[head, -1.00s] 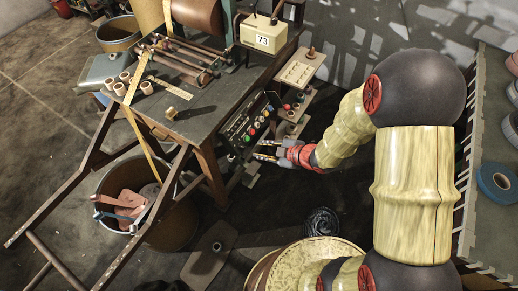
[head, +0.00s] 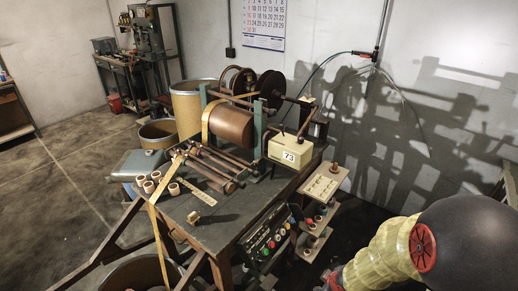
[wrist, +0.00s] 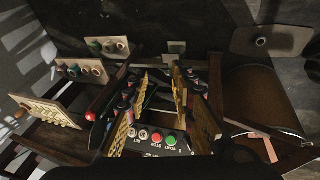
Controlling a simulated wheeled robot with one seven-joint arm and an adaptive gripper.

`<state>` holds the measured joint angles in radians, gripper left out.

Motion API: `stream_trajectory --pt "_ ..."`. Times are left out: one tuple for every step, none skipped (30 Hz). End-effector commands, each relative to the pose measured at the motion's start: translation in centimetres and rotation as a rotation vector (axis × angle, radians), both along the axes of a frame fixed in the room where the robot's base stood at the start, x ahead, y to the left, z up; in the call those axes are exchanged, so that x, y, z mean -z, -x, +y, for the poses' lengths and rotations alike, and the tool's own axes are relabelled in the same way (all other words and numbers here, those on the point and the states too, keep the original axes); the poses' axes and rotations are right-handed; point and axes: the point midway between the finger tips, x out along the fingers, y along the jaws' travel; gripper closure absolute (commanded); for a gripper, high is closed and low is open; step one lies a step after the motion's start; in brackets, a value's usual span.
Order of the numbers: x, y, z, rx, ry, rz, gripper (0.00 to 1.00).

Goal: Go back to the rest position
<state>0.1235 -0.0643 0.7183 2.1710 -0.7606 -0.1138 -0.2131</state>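My gripper shows in the wrist view (wrist: 155,95) with its two fingers apart and nothing visible between them. The control panel (head: 268,238), with green, red and white buttons, is on the front of the winding bench (head: 215,232). Its buttons also show in the wrist view (wrist: 157,137), beyond the fingers. In the head view my arm enters at the lower right. Only a red part of my gripper shows at the bottom edge there, right of the panel, and its fingertips are mostly cut off.
Small shelves (head: 322,185) with knobs stick out right of the bench. The winding machine with a brown drum (head: 232,125) and a box marked 73 (head: 290,150) stands on top. A bin (head: 135,275) is below at the left. Open floor (head: 60,215) lies farther left.

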Motion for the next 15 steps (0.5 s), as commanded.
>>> stream_trajectory --pt "-2.0 0.6 -1.6 0.098 0.030 0.025 0.75" --pt "-3.1 1.2 -2.5 0.162 0.043 0.046 0.75" --pt "-4.7 2.2 -3.4 0.244 0.056 0.069 0.75" --pt "-6.0 2.9 -3.9 0.306 0.062 0.084 0.75" --pt "-7.4 3.8 -4.3 0.367 0.064 0.101 0.75" --pt "-9.4 4.9 -4.7 0.447 0.062 0.120 0.75" --pt "-10.9 5.9 -4.7 0.507 0.055 0.133 0.75" --pt "-12.6 6.9 -4.6 0.563 0.044 0.145 0.75" --pt "-14.7 8.3 -4.2 0.633 0.022 0.160 0.75" --pt "-16.2 9.4 -3.8 0.679 0.003 0.168 0.75" --pt "-17.8 10.4 -3.3 0.719 -0.020 0.176 0.75" --pt "-19.7 11.6 -2.5 0.767 -0.054 0.183 0.75" --pt "-21.1 12.5 -1.9 0.793 -0.080 0.184 0.75" --pt "-22.5 13.3 -1.2 0.815 -0.108 0.184 0.75" --pt "-24.3 14.2 -0.2 0.836 -0.148 0.176 0.75"
